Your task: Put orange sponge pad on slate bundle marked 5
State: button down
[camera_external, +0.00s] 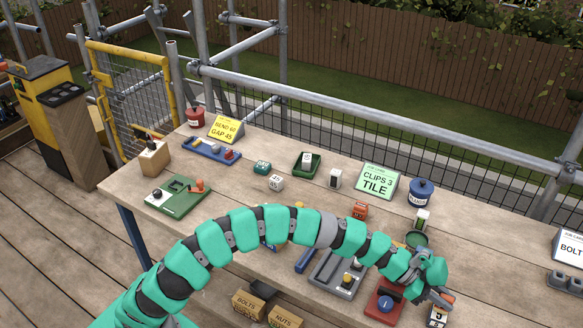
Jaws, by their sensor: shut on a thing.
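My gripper (440,297) is at the front right of the bench, at the end of my teal arm. It is shut on a small orange-red thing that looks like the orange sponge pad, mostly hidden by the fingers. A pale block with a dark mark (437,318) is just below the gripper, partly cut off by the frame's bottom edge. Its mark is too small to read surely, and I cannot tell whether the held thing touches it. Other pale blocks are a marked one (275,183) at mid-bench and one (335,179) to its right.
A red tray with a blue knob (385,303) lies just left of my gripper. A grey tray (336,273), an orange-red block (360,211), a green sign (377,182) and a blue pot (421,192) stand nearby. Scaffold rails (400,130) run along the back.

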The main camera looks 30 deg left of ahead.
jog(key=c, duration=1.3)
grip_release()
jog(key=shift+r, duration=0.1)
jog(key=shift+p+v, duration=0.55)
jog(key=shift+v, duration=5.45)
jog(key=shift+a, duration=0.1)
